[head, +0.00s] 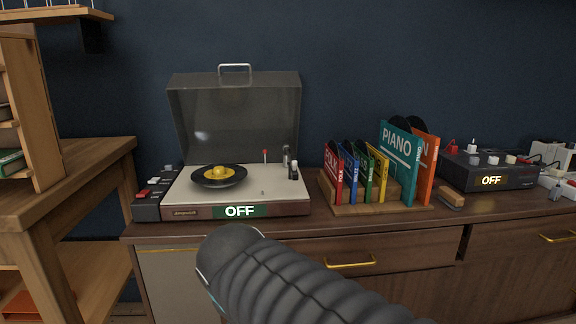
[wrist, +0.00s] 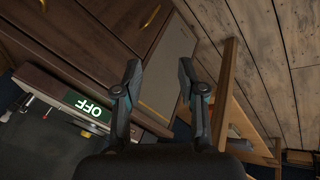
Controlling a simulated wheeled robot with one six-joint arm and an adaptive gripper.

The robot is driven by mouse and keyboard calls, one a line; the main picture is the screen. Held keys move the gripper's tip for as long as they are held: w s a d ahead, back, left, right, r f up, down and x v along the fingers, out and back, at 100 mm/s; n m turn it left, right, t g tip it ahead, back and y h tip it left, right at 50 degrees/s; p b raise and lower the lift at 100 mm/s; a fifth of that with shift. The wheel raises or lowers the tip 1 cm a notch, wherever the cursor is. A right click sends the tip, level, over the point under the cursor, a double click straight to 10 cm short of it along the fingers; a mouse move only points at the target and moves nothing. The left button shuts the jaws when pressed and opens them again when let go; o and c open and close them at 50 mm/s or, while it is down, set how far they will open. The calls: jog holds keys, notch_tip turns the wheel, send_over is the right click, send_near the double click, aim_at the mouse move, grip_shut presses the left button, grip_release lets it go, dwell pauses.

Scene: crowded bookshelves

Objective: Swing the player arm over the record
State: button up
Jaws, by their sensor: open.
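The record player (head: 240,198) stands on the cabinet with its clear grey lid (head: 235,115) raised. A black record (head: 220,177) with a yellow centre lies at the left of its cream deck. A thin upright rod with a red tip (head: 265,156) and dark and silver arm parts (head: 291,168) stand at the right of the deck, apart from the record. The front display (head: 239,211) reads OFF. My gripper (wrist: 158,72) is open and empty in the wrist view, with the player's OFF display to its left. Its fingers are not visible in the head view.
A wooden rack (head: 380,208) with several coloured record sleeves stands right of the player. A black device (head: 489,171) reading OFF is farther right. A wooden shelf unit (head: 55,205) is at the left. Cabinet drawers (head: 350,252) with brass handles lie below.

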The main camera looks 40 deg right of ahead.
jog(key=w+d+r+n+g+h+b, duration=0.1)
jog(key=w+d+n+h+b, duration=0.1)
jog(key=w+d+n+h, duration=0.4)
jog(key=n+h+b, duration=0.5)
jog(key=n+h, duration=0.4)
jog(key=n, duration=0.2)
send_near(293, 163)
jog(key=shift+t+y, duration=0.3)
jog(key=x, duration=1)
jog(key=shift+s+d+r+b, duration=0.1)
jog(key=shift+d+r+b, duration=0.15)
jog(key=shift+d+b, duration=0.15)
grip_shut()
